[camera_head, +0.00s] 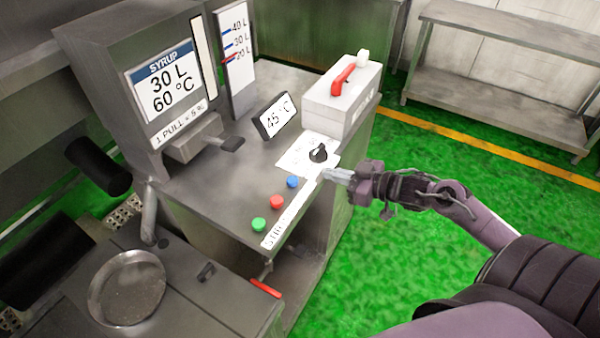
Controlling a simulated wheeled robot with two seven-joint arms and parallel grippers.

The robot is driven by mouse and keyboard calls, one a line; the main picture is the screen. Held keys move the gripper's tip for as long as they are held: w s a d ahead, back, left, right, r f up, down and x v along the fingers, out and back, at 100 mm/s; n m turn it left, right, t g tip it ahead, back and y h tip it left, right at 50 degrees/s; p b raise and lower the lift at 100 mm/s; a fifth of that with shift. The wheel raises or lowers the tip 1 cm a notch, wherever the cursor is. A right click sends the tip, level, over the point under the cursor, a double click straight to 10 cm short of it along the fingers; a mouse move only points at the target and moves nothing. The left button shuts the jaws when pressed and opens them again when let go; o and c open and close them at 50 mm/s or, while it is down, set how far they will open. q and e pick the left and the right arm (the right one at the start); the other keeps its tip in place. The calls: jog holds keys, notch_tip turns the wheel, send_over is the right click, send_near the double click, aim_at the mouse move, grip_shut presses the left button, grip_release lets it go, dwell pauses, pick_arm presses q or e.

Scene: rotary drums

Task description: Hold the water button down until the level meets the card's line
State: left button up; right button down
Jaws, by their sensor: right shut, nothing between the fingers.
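The card (163,88) on the grey machine reads SYRUP, 30 L, 60 °C. A level scale (237,60) beside it is marked 40 L, 30 L and 20 L, with a red mark near 20 L. I cannot tell the liquid level. A blue button (292,182), a red button (277,202) and a green button (258,224) line the front edge of the top. The button labels are too small to read. My right gripper (328,175) is shut and empty, its tips just right of the blue button and apart from it. My left gripper is out of view.
A black dial (318,153) sits close behind my right fingertips. A 45 °C display (275,116) and a white box with a red lever (342,98) stand behind. A round pan (127,288) is at the lower left.

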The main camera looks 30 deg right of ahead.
jog(key=shift+w+f, duration=0.1)
jog(key=p, duration=0.2)
send_over(293, 181)
jog(key=s+d, duration=0.1)
jog(key=d, duration=0.1)
jog(key=shift+s+a+f, duration=0.1)
jog(key=shift+a+f, duration=0.05)
jog(key=shift+f, duration=0.4)
jog(key=shift+s+a+f, duration=0.1)
jog(key=shift+f, duration=0.4)
notch_tip(293, 181, down, 4)
jog(key=shift+r+p, duration=0.25)
jog(key=shift+p, duration=0.05)
jog(key=shift+f, duration=0.4)
